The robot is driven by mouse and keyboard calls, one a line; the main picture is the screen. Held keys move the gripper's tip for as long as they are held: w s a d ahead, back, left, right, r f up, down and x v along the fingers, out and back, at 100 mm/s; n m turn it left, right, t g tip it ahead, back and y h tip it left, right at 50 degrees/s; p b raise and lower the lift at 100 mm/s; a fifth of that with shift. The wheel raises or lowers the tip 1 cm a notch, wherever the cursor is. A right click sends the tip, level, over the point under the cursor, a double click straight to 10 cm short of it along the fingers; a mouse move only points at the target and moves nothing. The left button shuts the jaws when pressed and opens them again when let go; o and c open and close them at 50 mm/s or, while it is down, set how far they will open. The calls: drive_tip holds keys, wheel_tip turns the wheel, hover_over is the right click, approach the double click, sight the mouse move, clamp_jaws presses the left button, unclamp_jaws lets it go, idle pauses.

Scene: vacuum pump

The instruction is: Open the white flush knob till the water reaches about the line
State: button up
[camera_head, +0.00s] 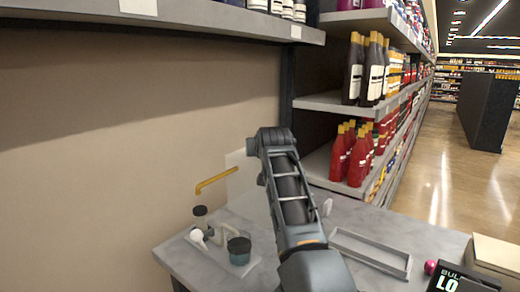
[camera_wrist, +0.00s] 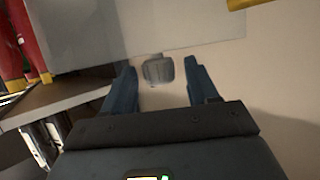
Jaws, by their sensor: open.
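A small pump set stands on the left of the counter in the head view. It has a white rounded piece (camera_head: 196,236) that may be the flush knob, a dark-capped bottle (camera_head: 200,213) and a dark teal-topped jar (camera_head: 239,247). I cannot make out a water level or a line. My gripper (camera_wrist: 160,78) is open in the wrist view, fingers apart and apparently empty. A small grey block (camera_wrist: 158,68) shows between and beyond the fingertips; I cannot tell what it is or how far away. In the head view my arm hides the gripper.
A yellow pipe (camera_head: 216,180) sticks out by the wall above the pump set. A grey tray (camera_head: 370,252) lies right of my arm. Shelves with red bottles (camera_head: 349,155) stand behind. A dark box (camera_head: 460,278) and a pink ball (camera_head: 430,267) sit at the right.

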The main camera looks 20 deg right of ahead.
drive_tip(key=c, duration=1)
drive_tip(key=shift+c, duration=0.2)
drive_tip(key=shift+f+h+b, duration=0.1)
drive_tip(key=shift+h+b, duration=0.2)
drive_tip(key=m+h+b, duration=0.2)
drive_tip(key=b, duration=0.1)
drive_tip(key=m+g+h+b, duration=0.1)
drive_tip(key=b, duration=0.1)
drive_tip(key=shift+w+a+f+m+h, duration=0.15)
drive_tip(key=shift+a+f+m+h, duration=0.15)
drive_tip(key=shift+m+h, duration=0.1)
drive_tip(key=m+g+h+b, duration=0.1)
drive_tip(key=b, duration=0.1)
drive_tip(key=m+g+h+b, duration=0.1)
drive_tip(key=m+h+b, duration=0.1)
drive_tip(key=shift+r+m+g, duration=0.3)
drive_tip(key=shift+g, duration=0.1)
drive_tip(key=shift+h+b, duration=0.3)
drive_tip(key=shift+b, duration=0.05)
drive_tip(key=shift+w+a+m+g+h+b, duration=0.1)
drive_tip(key=shift+m+g+h+b, duration=0.55)
drive_tip(key=shift+m+g, duration=0.3)
